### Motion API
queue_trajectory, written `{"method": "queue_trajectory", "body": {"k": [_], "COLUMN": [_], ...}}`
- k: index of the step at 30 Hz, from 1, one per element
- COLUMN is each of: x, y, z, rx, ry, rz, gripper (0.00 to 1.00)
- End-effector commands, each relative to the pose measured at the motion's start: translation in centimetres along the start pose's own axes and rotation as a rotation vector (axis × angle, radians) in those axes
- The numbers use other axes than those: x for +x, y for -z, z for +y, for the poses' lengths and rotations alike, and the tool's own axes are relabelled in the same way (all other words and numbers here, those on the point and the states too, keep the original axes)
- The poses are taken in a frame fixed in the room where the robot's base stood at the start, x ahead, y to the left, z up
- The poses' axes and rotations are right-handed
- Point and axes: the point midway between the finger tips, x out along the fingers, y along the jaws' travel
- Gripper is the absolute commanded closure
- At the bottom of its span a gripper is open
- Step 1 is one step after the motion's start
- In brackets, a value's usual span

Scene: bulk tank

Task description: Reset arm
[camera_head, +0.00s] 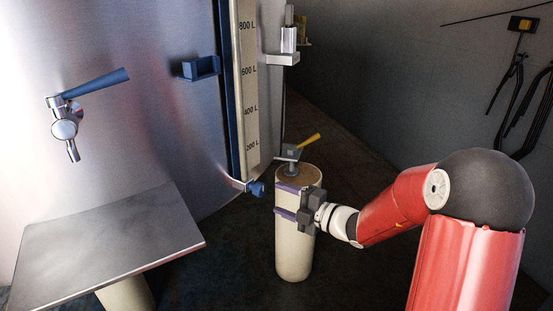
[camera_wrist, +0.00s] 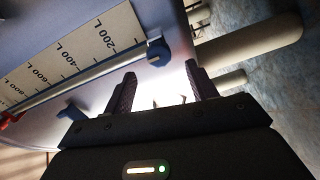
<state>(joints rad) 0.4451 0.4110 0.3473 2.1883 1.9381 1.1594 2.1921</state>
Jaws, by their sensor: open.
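My gripper (camera_head: 282,201) is open, with its two purple fingers apart and pointing left in the head view. It overlaps the upper part of a cream cylindrical post (camera_head: 293,254) there; I cannot tell whether it touches the post. In the wrist view, the gripper (camera_wrist: 162,86) has nothing held between its dark fingers, and the shiny tank wall lies beyond them. My red arm reaches in from the lower right of the head view, bent at a dark elbow.
The steel tank (camera_head: 150,130) has a tap with a blue lever (camera_head: 96,83), a litre gauge (camera_head: 249,130) and a blue knob (camera_head: 256,188). A grey fitting with a yellow handle (camera_head: 309,140) stands on the post. A metal shelf (camera_head: 105,240) juts out lower left. Black tools hang right.

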Motion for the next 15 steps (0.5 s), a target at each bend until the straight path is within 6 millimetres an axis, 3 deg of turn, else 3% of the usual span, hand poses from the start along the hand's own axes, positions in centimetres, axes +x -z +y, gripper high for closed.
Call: {"method": "queue_trajectory", "body": {"k": [4,8,12,15], "x": [-0.2,-2.0,-6.2,-10.0], "y": [3.6,9.7,15.1,17.4], "z": [0.6,0.4,-0.8,-1.5], "rx": [-0.262,-0.796,-1.468,-1.924], "ry": [0.08,0.211,0.313,0.341], "rz": [0.099,0.318,0.643,0.916], "gripper": [0.43,0.43,0.43,0.43]}}
